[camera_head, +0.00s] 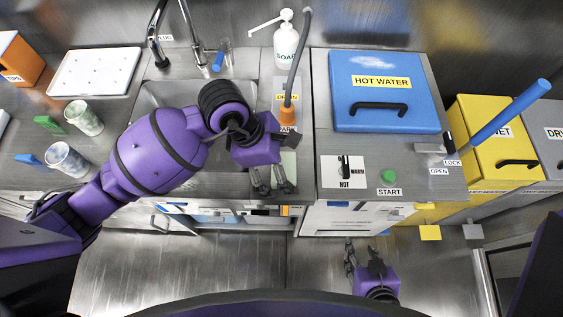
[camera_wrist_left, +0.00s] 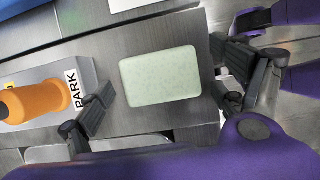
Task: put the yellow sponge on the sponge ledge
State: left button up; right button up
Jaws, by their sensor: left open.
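A pale green, rounded rectangular pad (camera_head: 289,163) lies flat on the metal counter right of the sink. It also shows in the left wrist view (camera_wrist_left: 160,77). I cannot tell whether it is the sponge ledge or a sponge; no clearly yellow sponge shows. My left gripper (camera_head: 274,189) is over the counter's front edge by the pad, partly covering it. Its fingers are apart in the left wrist view (camera_wrist_left: 165,95), one on each side of the pad, with nothing held. My right gripper (camera_head: 361,250) is low in front of the counter, fingers apart and empty.
An orange nozzle on a hose (camera_head: 287,115) stands in its PARK holder beside the pad, with a soap bottle (camera_head: 285,45) behind. The sink (camera_head: 180,95) is left. A blue hot water box (camera_head: 385,90) and a START button (camera_head: 389,176) are right. Cups (camera_head: 84,118) stand far left.

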pick_arm(q)
jog(key=shift+r, duration=0.1)
jog(key=shift+r, duration=0.25)
jog(key=v, duration=1.1)
jog(key=shift+a+r, duration=0.25)
jog(key=shift+r, duration=0.05)
